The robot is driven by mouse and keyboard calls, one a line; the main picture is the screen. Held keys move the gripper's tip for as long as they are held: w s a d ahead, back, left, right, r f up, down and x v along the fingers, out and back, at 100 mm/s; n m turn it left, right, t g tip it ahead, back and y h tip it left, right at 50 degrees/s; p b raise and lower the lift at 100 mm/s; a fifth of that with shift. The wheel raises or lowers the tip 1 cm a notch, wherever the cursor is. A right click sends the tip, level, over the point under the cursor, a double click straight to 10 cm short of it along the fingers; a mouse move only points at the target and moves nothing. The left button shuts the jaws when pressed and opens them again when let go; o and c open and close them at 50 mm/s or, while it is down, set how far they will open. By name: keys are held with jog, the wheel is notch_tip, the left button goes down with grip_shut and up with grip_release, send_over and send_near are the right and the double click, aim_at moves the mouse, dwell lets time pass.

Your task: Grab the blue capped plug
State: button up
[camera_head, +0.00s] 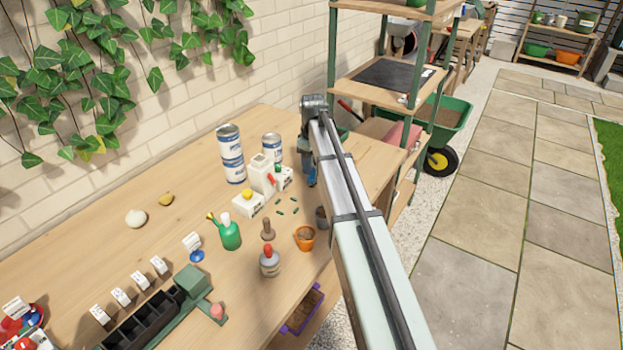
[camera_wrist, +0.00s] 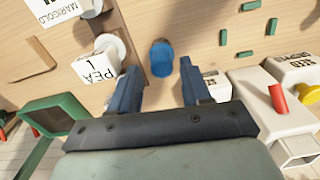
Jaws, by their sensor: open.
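The blue capped plug (camera_wrist: 161,62) stands on the wooden table in the wrist view, with a brownish part showing at its far edge. My gripper (camera_wrist: 158,72) is open, its two dark blue fingers on either side of the plug's line. The plug shows in the gap, around and a little beyond the fingertips; I cannot tell the height between them. Nothing is held. In the head view my gripper (camera_head: 310,174) points down over the bench, and I cannot make out the plug there.
White seed boxes, one with a red plug (camera_wrist: 277,98), stand close to the right finger. A PEA label (camera_wrist: 98,67) is close to the left finger. Several small green pieces (camera_wrist: 246,30) lie on the table.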

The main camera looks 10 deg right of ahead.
aim_at(312, 176)
jog(key=shift+a+f, duration=0.15)
jog(key=shift+f, duration=2.5)
jog(key=shift+c, duration=0.2)
jog(key=c, duration=0.7)
jog(key=shift+r, duration=0.15)
